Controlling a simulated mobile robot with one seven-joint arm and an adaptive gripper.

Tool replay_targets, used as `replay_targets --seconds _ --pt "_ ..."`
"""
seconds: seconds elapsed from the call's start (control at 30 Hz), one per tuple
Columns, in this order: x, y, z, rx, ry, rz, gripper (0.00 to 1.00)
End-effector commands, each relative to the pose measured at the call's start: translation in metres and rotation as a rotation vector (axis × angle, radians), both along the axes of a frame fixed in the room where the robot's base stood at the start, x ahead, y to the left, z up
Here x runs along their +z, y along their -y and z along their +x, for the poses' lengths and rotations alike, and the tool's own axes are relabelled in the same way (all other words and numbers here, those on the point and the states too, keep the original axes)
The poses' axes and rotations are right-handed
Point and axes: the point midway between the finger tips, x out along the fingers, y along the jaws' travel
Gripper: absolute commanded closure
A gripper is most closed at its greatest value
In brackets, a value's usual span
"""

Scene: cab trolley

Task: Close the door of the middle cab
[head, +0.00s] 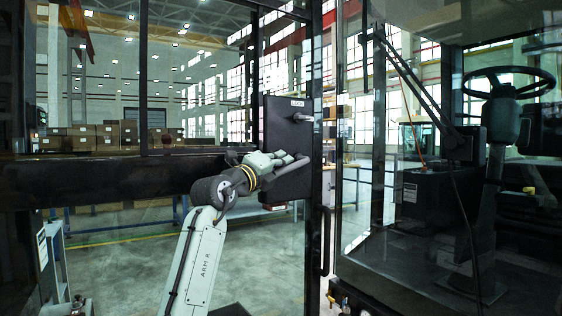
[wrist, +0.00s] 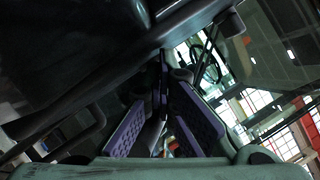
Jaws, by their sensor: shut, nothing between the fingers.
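The door is a large glass panel in a black frame (head: 314,240), with a black lock box (head: 287,105) on it. A short grey handle (head: 303,117) sticks out of the box. The cab (head: 420,255) stands to the right, its interior in view; how far the door stands from its frame is hard to tell. My gripper (head: 292,162) is shut and empty in front of the lower part of the lock box, below the handle. Whether it touches the box is unclear. In the wrist view my gripper's purple-padded fingers (wrist: 163,75) converge beside dark bars.
A steering wheel (head: 510,82) and column stand inside the cab. A thick dark horizontal beam (head: 110,172) crosses on the left, behind my arm. Stacked boxes (head: 118,133) and open floor lie farther back.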

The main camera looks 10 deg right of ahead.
Motion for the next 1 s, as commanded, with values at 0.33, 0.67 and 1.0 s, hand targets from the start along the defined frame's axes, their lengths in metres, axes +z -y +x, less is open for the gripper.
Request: replay_targets --seconds 0.33,0.67,1.0 --pt "-0.003 -0.0014 0.002 0.003 -0.006 0.002 1.0" --pt "-0.0037 -0.0014 0.0024 0.003 -0.007 0.001 1.0" --pt "-0.0034 -0.0012 0.0023 0.003 -0.007 0.001 0.8"
